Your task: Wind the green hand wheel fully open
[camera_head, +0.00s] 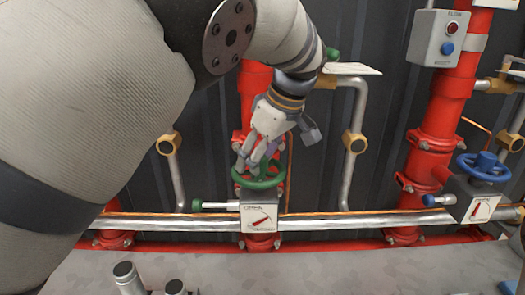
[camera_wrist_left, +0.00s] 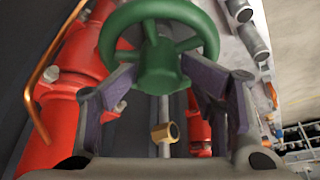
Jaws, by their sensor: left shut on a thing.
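The green hand wheel (camera_head: 258,179) sits on the red vertical pipe in the middle of the head view, above a small white indicator plate with a red pointer (camera_head: 261,218). My left gripper (camera_head: 257,158) comes down on the wheel from above. In the left wrist view, the purple-padded fingers of the gripper (camera_wrist_left: 167,80) stand on both sides of the wheel (camera_wrist_left: 158,50), shut on it. The exact contact points are partly hidden. The lettering on the plate is too small to read. My right gripper is in neither view.
A blue hand wheel (camera_head: 483,167) with a similar plate (camera_head: 479,210) is on the right pipe. A grey box (camera_head: 438,38) with red and blue buttons hangs above it. A silver pipe (camera_head: 350,220) runs across below. My left arm hides much of the left side.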

